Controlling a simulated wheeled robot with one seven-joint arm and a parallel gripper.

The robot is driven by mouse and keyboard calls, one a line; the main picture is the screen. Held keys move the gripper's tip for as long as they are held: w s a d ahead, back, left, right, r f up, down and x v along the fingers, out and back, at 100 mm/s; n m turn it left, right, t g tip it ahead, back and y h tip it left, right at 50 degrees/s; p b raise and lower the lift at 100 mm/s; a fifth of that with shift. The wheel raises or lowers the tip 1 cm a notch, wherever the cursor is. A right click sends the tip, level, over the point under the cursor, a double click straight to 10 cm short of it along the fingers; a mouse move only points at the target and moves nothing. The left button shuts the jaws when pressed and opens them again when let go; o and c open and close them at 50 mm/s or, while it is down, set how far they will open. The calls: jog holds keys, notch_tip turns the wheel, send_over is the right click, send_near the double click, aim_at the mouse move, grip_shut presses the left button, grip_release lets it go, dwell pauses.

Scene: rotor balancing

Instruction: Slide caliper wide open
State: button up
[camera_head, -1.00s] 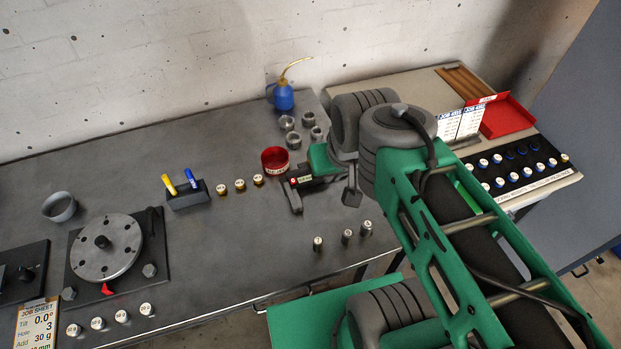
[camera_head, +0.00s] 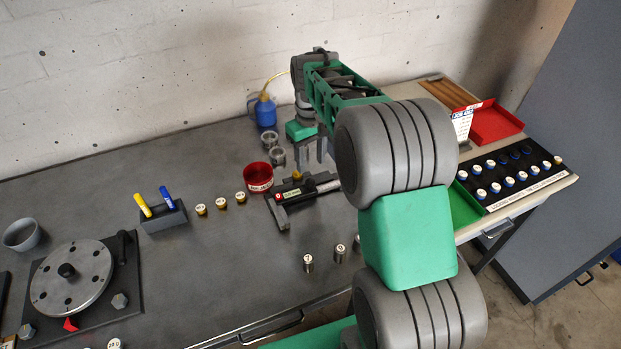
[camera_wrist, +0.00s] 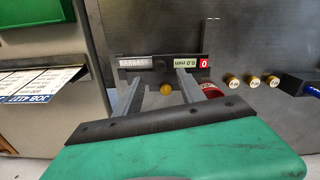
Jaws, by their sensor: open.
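The caliper (camera_head: 322,187) lies on the grey bench, with its jaws at its left end in the head view. It also shows in the wrist view (camera_wrist: 137,62), where its display reads 0.0 mm beside a red 0 button. Its jaws look closed together. A yellow knob (camera_wrist: 166,89) sits on its side between my fingers as seen in the wrist view. My gripper (camera_head: 312,155) is open and empty, fingers pointing down over the far side of the caliper. The wrist view shows both fingers (camera_wrist: 158,78) apart; I cannot tell whether they touch the caliper.
A red bowl (camera_head: 258,178) stands just left of the caliper. Metal cups (camera_head: 277,157) and a blue oil can (camera_head: 265,112) are behind. Small weights (camera_head: 308,263) stand in front. A pen holder (camera_head: 164,218) and rotor (camera_head: 70,280) are left.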

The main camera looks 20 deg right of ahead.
aim_at(310, 181)
notch_tip(310, 181, down, 8)
jog(key=shift+w+r+p, duration=0.1)
jog(key=shift+r+p, duration=0.15)
jog(key=shift+p, duration=0.2)
grip_shut()
dwell(1.2)
